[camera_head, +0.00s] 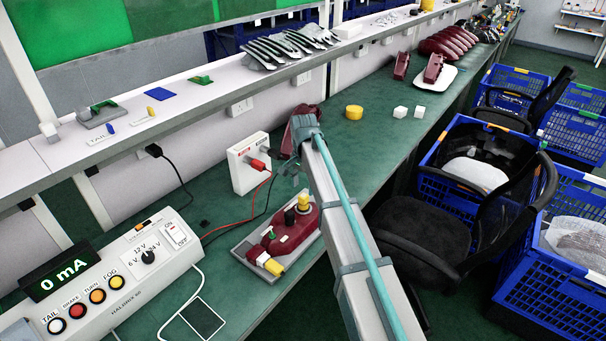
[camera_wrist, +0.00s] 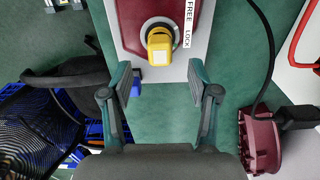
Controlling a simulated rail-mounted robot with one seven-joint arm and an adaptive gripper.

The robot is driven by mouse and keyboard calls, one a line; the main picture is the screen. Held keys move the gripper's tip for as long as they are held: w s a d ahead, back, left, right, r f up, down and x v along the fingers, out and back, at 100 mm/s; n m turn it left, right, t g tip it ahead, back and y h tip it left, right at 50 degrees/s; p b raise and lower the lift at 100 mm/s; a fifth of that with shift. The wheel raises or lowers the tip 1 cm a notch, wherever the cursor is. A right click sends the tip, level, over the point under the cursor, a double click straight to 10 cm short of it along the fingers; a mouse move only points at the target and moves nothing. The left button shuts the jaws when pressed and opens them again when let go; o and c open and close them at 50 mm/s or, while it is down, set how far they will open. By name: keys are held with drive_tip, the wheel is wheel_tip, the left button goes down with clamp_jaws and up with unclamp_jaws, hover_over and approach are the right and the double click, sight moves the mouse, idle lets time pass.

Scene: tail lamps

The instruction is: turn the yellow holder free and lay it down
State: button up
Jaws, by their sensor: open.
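The yellow holder (camera_wrist: 160,46) sits in a round grey collar on the dark red tail lamp (camera_wrist: 128,22), beside a white strip reading FREE and LOCK. The lamp (camera_head: 291,232) lies on a grey base plate (camera_head: 245,247) on the green bench. In the head view, the yellow holder (camera_head: 303,202) is at the lamp's far end. My gripper (camera_wrist: 160,80) is open and empty. Its fingers are spread either side of the holder's line, with the holder ahead of the tips in the picture and no contact visible. My arm hides part of the bench beyond the lamp.
Another yellow piece (camera_head: 273,267) is at the lamp's near end. A white socket box (camera_head: 247,165) with red and black leads stands left of my gripper. A second dark red lamp (camera_wrist: 259,143) is close by. A yellow cylinder (camera_head: 354,112) stands farther back. The display (camera_head: 62,272) reads 0 mA.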

sight(303, 195)
drive_tip(key=shift+f+p, duration=0.4)
drive_tip(key=shift+f, duration=2.2)
